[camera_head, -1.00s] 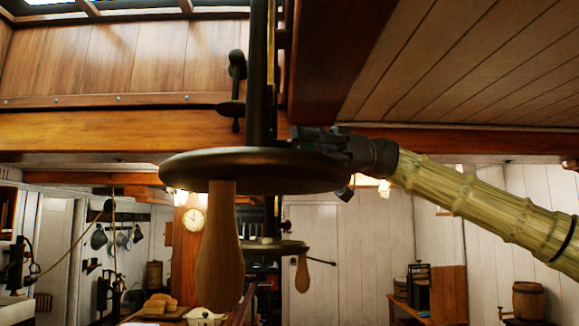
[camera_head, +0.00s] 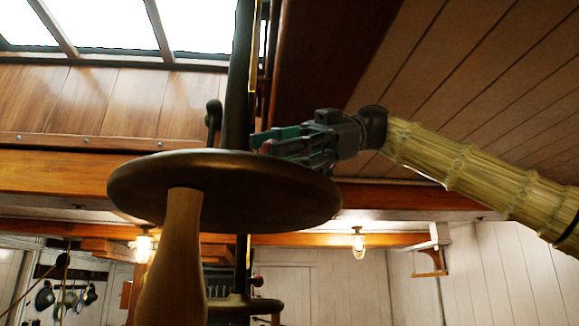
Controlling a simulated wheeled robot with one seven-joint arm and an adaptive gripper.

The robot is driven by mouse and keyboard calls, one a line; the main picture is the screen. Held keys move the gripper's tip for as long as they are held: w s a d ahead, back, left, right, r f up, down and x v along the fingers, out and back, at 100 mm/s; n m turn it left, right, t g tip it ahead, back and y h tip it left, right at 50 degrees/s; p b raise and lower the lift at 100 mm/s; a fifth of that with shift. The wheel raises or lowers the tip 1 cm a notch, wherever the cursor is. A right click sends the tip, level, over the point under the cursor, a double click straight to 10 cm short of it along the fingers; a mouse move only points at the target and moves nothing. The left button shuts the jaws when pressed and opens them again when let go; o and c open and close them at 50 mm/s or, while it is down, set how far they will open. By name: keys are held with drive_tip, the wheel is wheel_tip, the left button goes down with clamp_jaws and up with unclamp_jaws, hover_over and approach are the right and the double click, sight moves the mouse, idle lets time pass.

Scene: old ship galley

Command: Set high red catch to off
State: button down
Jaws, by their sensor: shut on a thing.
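The high red catch shows only as a small red bit (camera_head: 268,148) between my fingers, beside the dark upright post and just above the large dark round disc (camera_head: 225,190). My gripper (camera_head: 266,140) reaches in from the right over the disc's rim and is shut on this red bit. The fingers hide most of it, so its setting cannot be read.
A wooden handle (camera_head: 172,255) hangs under the disc at the front. The dark post (camera_head: 238,75) rises through it toward the skylight (camera_head: 120,25). A second, lower disc (camera_head: 243,304) has a small red knob (camera_head: 257,281) near it. A lit lamp (camera_head: 359,243) hangs behind.

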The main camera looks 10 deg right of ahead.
drive_tip(key=shift+s+a+r+n+t+h, duration=0.1)
drive_tip(key=shift+s+a+n+t+h, duration=0.15)
drive_tip(key=shift+s+n+t, duration=0.3)
drive_tip(key=c, duration=0.8)
unclamp_jaws()
drive_tip(key=shift+s+r, duration=0.1)
drive_tip(key=shift+s, duration=0.25)
drive_tip(key=shift+w+d+r, duration=0.1)
drive_tip(key=shift+w+d, duration=0.1)
drive_tip(key=shift+w, duration=0.1)
drive_tip(key=v, duration=1.1)
drive_tip(key=shift+s+d+r, duration=0.2)
drive_tip(key=shift+s, duration=0.05)
drive_tip(key=shift+c, duration=0.4)
